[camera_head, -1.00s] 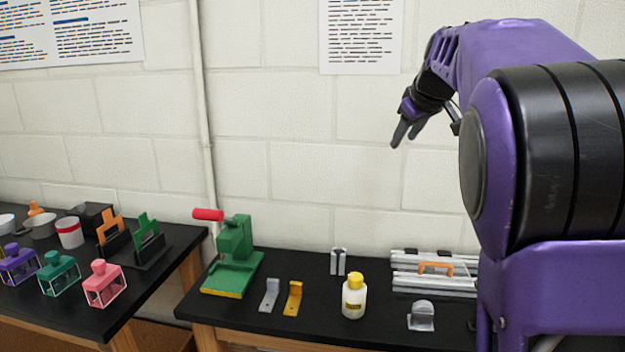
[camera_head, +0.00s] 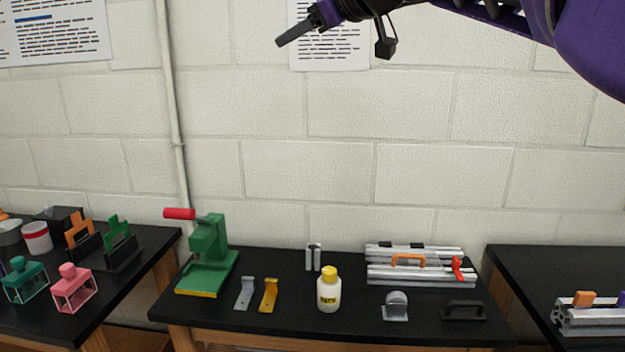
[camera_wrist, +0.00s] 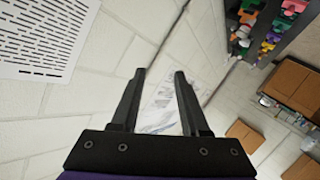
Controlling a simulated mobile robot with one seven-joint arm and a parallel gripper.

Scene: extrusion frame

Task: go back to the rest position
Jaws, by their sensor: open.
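My gripper (camera_head: 294,35) is raised high in front of the white block wall in the head view, well above the tables, and points left. In the wrist view my gripper (camera_wrist: 160,80) shows two black fingers spread apart with nothing between them. The gripper is open and empty. Nothing touches it.
The middle black table (camera_head: 230,320) holds a green press (camera_head: 208,245), a white bottle (camera_head: 329,290), brackets and aluminium extrusions (camera_head: 420,275). A left table carries colored boxes (camera_head: 73,290). A right table (camera_head: 540,270) holds another extrusion piece (camera_head: 590,318). The air above the tables is clear.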

